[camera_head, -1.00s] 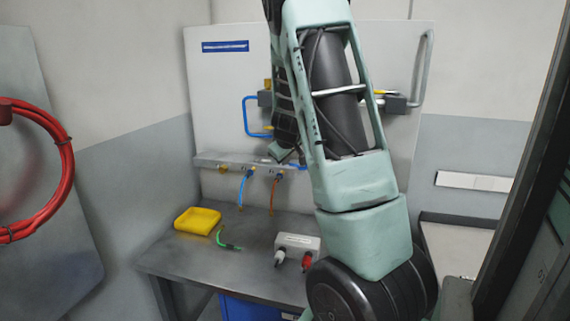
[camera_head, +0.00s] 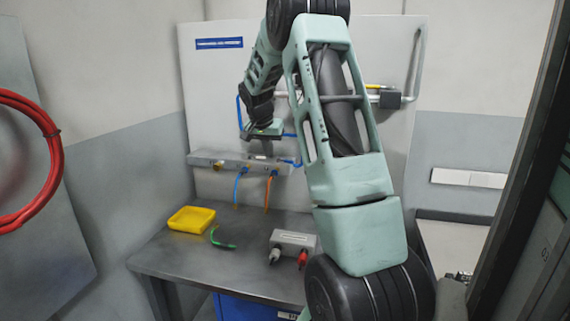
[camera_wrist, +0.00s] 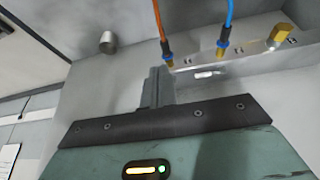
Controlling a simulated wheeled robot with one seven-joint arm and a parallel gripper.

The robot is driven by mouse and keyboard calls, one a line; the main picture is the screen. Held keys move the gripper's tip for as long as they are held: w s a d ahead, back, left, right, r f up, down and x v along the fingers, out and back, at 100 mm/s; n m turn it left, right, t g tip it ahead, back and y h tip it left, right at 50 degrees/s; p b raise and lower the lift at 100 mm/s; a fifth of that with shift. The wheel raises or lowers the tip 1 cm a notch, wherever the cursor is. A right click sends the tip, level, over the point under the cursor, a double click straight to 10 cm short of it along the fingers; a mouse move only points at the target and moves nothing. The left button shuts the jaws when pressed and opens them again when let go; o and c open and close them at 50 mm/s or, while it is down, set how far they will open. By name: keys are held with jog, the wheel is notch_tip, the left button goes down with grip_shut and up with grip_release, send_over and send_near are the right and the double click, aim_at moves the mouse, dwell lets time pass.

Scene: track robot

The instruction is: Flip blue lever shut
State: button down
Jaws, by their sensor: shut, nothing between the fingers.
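A manifold bar (camera_head: 225,161) is mounted low on the white back panel; it also shows in the wrist view (camera_wrist: 262,47). A small blue piece (camera_head: 292,162) shows at the bar's right end in the head view; it may be the blue lever, but its position is too small to read. My gripper (camera_head: 266,148) is just above the bar, left of that piece. Its fingers (camera_wrist: 158,86) are together and empty, close to the bar and its hose fittings. I cannot tell whether they touch it. No blue lever is clear in the wrist view; the gripper body may hide it.
A blue hose (camera_head: 238,188) and an orange hose (camera_head: 268,190) hang below the bar. The bench holds a yellow tray (camera_head: 191,220), a green hose piece (camera_head: 219,240) and a grey box (camera_head: 293,242). Blue piping (camera_head: 239,112) runs on the panel behind my arm.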

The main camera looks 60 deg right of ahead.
aim_at(286, 161)
jog(key=shift+s+d+f+m+g+h+p, duration=0.15)
jog(key=shift+d+f+m+p, duration=0.3)
jog(key=shift+d+f+p, duration=0.95)
jog(key=shift+w+d+f+m+g+h+p, duration=0.15)
jog(key=shift+d+f+m+p, duration=0.25)
jog(key=shift+d+f+p, duration=1)
jog(key=shift+s+d+f+m+g+h+p, duration=0.15)
jog(key=shift+d+f+m+p, duration=0.4)
jog(key=shift+d, duration=1.6)
jog(key=shift+f, duration=0.1)
